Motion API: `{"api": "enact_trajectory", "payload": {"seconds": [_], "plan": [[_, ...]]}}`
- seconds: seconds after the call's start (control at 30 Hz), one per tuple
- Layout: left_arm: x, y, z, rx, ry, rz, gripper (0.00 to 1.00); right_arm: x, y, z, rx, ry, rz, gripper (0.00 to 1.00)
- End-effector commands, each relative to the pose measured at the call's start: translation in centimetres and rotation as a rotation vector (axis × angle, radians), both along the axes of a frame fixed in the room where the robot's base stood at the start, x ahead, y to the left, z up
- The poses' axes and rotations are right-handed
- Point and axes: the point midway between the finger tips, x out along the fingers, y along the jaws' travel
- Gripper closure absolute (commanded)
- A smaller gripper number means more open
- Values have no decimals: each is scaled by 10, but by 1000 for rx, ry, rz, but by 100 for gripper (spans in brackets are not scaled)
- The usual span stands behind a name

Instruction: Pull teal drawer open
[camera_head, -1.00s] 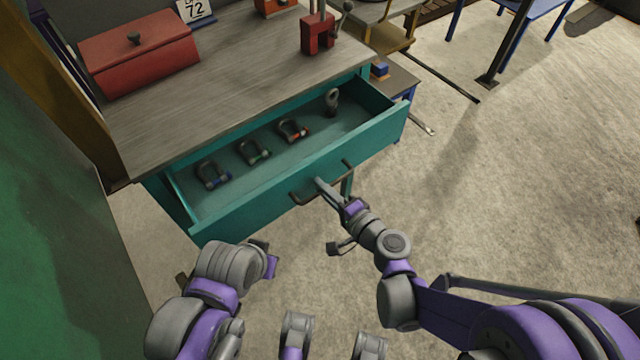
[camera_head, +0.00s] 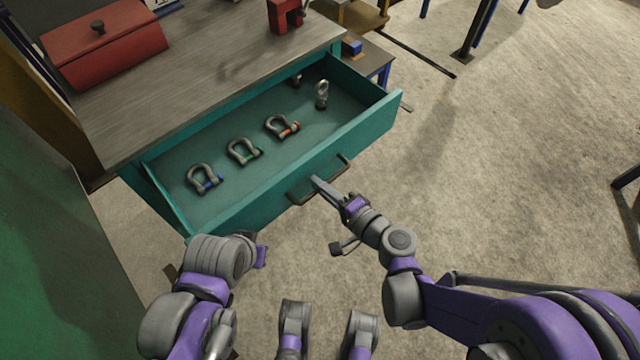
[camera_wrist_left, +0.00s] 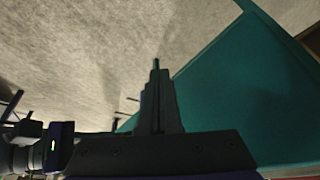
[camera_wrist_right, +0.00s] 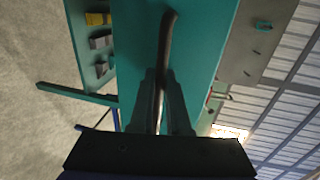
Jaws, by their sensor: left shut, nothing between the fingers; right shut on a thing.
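The teal drawer (camera_head: 345,150) is pulled well out of the workbench in the head view. Its dark bar handle (camera_head: 338,163) runs along the front face. My right gripper (camera_head: 318,182) is shut on the handle near its middle. The right wrist view also shows the handle (camera_wrist_right: 167,45) running between the fingers (camera_wrist_right: 160,85). My left gripper (camera_wrist_left: 156,65) is shut and empty, beside a teal surface in the left wrist view.
The wooden bench top (camera_head: 200,85) carries a red box with a knob (camera_head: 105,45) and a red tool (camera_head: 286,15). A green panel (camera_head: 50,240) stands at the left. A small blue-legged table (camera_head: 370,60) stands behind the drawer. Floor at right is mostly clear.

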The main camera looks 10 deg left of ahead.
Motion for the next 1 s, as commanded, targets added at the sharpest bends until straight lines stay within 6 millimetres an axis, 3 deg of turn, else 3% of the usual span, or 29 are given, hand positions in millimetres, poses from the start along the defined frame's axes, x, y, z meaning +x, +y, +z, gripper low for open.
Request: {"api": "enact_trajectory", "payload": {"seconds": [0.1, 0.13, 0.27, 0.67, 1.0], "plan": [[0, 0, 0, 0, 0, 0, 100, 0, 0, 0, 0, 0, -1, 100], [0, 0, 0, 0, 0, 0, 100, 0, 0, 0, 0, 0, -1, 80], [0, 0, 0, 0, 0, 0, 100, 0, 0, 0, 0, 0, -1, 57], [0, 0, 1, 0, 0, 0, 100, -4, -6, 2, 0, 0, -2, 55], [-1, 0, 10, 0, -3, 0, 100, -42, -57, 15, -2, -1, -6, 55]]}}
